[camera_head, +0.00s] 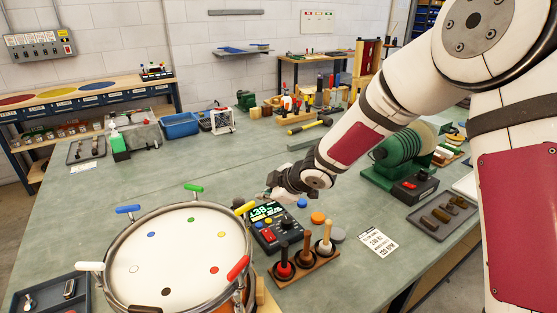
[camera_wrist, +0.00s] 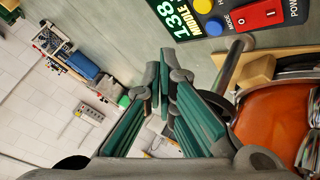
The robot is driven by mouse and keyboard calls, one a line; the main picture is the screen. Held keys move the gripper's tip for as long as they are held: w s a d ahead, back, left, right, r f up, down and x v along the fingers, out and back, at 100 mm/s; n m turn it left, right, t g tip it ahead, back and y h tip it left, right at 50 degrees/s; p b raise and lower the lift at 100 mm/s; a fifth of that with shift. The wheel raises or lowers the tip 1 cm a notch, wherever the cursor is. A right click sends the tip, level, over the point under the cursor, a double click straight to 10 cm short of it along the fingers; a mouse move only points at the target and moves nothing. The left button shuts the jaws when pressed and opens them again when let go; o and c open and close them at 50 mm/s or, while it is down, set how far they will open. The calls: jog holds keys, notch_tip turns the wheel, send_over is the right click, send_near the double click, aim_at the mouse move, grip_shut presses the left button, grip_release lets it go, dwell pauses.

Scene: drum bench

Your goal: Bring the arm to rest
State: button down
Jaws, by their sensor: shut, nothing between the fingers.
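My arm reaches in from the upper right of the head view. My gripper (camera_head: 284,184) is above the green-grey bench (camera_head: 205,165), just behind a black meter (camera_head: 278,229) with a lit green display. In the wrist view the gripper's fingertips (camera_wrist: 165,76) are together with nothing between them. The meter (camera_wrist: 215,20) also shows there at the top, turned sideways. The round white-headed drum (camera_head: 190,245) with coloured key handles stands to the lower left of the gripper, apart from it. In the wrist view its orange shell (camera_wrist: 272,125) is at right.
A wooden rack (camera_head: 308,272) with upright-handled tools stands in front of the meter. A white card (camera_head: 377,241) lies to its right. A green machine (camera_head: 396,160) and a dark tray (camera_head: 442,216) are at right. The bench left of the gripper, behind the drum, is clear.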

jog(key=s+d+r+m+h, duration=0.5)
jog(key=d+r, duration=0.3)
jog(key=d, duration=0.3)
jog(key=s+d+r+m+h, duration=0.3)
jog(key=s+d+r+m, duration=0.2)
jog(key=s+d+r, duration=0.45)
jog(key=s+d+m+g, duration=0.1)
jog(key=s+m, duration=0.3)
jog(key=s, duration=0.7)
jog(key=s+d+m+g+y, duration=0.1)
jog(key=s+d+m, duration=0.2)
jog(key=s, duration=0.8)
jog(key=shift+s+d+m, duration=0.2)
jog(key=shift+s+m, duration=0.1)
jog(key=shift+m, duration=0.2)
jog(key=shift+f, duration=0.1)
